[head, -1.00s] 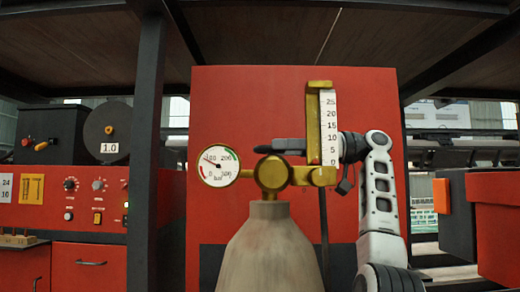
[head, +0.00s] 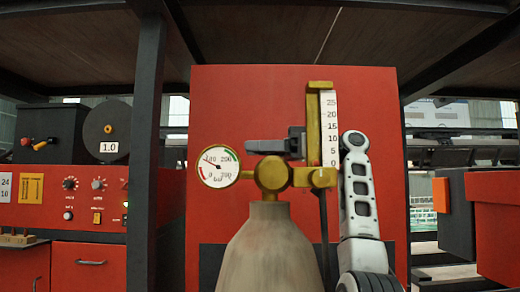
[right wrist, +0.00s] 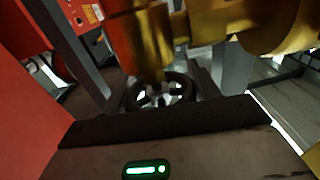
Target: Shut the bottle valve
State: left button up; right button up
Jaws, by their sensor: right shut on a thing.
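The grey bottle (head: 268,250) stands upright in the middle of the head view, with a brass valve body (head: 272,174) on top. A dark spoked handwheel (right wrist: 184,86) shows below the brass parts in the right wrist view. My right gripper (head: 270,147) reaches in from the right behind the brass flow meter, just above the valve body. In the right wrist view its dark jaws (right wrist: 160,88) stand on both sides of the handwheel and are shut on it. The handwheel is not clearly visible in the head view. My left gripper is not in view.
A round pressure gauge (head: 218,166) sits left of the valve. The brass flow meter (head: 314,130) with a white scale stands upright on its right. A red panel (head: 240,95) is behind, and a dark post (head: 147,170) stands to the left.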

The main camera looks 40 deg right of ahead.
jog(key=shift+d+f+m+t+h+b, duration=0.1)
jog(key=shift+f+m+t+h+b, duration=0.15)
jog(key=shift+m+t+h+b, duration=0.75)
jog(key=shift+w+d+r+m+t+h, duration=0.15)
jog(key=shift+m+t+h, duration=0.35)
jog(key=shift+t+h, duration=0.25)
jog(key=shift+w+d+r+m+t+h+b, duration=0.1)
jog(key=shift+m+t+h+b, duration=0.35)
jog(key=shift+m+h, duration=0.6)
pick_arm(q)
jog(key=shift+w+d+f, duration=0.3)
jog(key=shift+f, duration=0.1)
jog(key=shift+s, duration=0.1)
pick_arm(e)
jog(key=o, duration=1)
jog(key=shift+c, duration=0.2)
pick_arm(q)
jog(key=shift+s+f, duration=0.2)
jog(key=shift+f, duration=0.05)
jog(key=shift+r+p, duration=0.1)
jog(key=shift+p, duration=0.2)
pick_arm(e)
jog(key=shift+r+n, duration=0.1)
jog(key=shift+n, duration=0.25)
